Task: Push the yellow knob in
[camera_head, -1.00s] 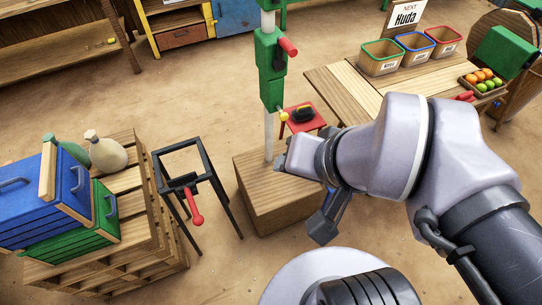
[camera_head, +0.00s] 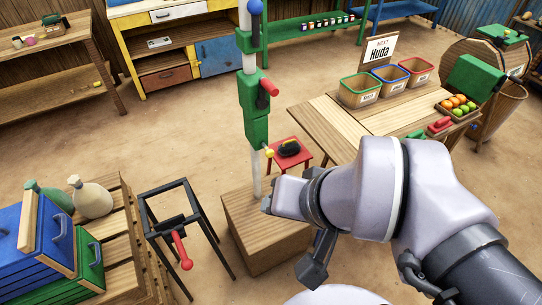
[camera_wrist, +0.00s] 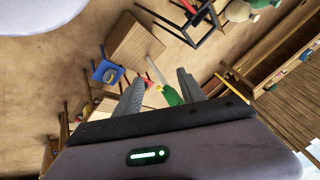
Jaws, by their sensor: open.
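The yellow knob (camera_head: 269,153) sticks out low on the right side of a green carriage (camera_head: 256,105) on an upright pale pole. A red handle (camera_head: 269,87) is higher on the same carriage. In the wrist view the yellow knob (camera_wrist: 159,88) shows between my fingers, beside the green part (camera_wrist: 172,96). My gripper (camera_wrist: 157,84) is open with nothing between its fingers that I can see it touching. In the head view my wrist is below and slightly right of the knob, and the fingers are hard to make out.
A black stand with a red handle (camera_head: 181,251) is left. A wooden table (camera_head: 325,120) with bins is right. Sandy floor lies open between them.

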